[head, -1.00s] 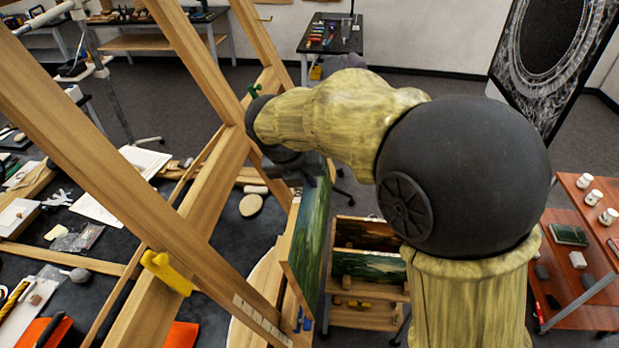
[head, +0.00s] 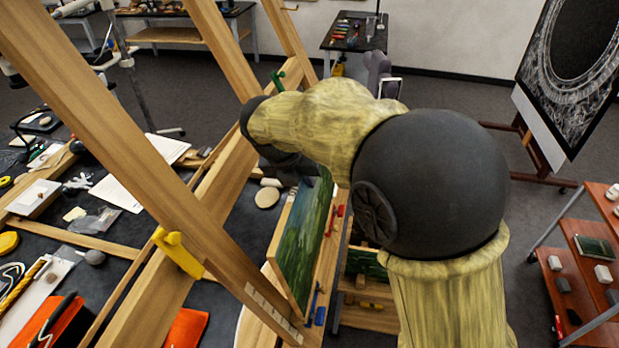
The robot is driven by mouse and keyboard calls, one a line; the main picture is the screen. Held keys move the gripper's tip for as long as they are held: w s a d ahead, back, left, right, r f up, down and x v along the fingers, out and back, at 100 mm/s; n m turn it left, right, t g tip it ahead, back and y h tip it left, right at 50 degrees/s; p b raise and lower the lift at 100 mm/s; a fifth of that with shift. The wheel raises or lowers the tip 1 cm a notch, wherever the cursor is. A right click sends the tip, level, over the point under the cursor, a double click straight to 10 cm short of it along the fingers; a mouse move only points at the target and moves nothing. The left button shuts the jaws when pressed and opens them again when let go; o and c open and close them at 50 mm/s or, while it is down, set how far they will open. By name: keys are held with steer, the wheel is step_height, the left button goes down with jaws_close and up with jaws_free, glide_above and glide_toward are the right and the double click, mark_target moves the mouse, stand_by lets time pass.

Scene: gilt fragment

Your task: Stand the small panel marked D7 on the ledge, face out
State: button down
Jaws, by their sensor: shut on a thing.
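Whether the panel's lower edge touches the ledge, I cannot tell.
The easel's slanted beams (head: 110,120) cross the left side. A rack (head: 372,312) holding another green painting (head: 366,263) stands right of the ledge, partly behind my arm. A cluttered dark worktable (head: 130,225) lies left. A red-brown shelf cart (head: 590,255) stands at the right.

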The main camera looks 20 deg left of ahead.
step_height(320, 180, down, 6)
steer(key=a+b, duration=0.2)
steer(key=b, duration=0.1)
stand_by(0.7)
steer(key=shift+r, duration=0.1)
steer(key=shift+s, duration=0.1)
steer(key=c, duration=1.3)
jaws_free()
steer(key=shift+c, duration=0.2)
steer(key=b+v, duration=0.2)
steer(key=v, duration=1.5)
steer(key=shift+s+r+b, duration=0.2)
steer(key=shift+b, duration=0.15)
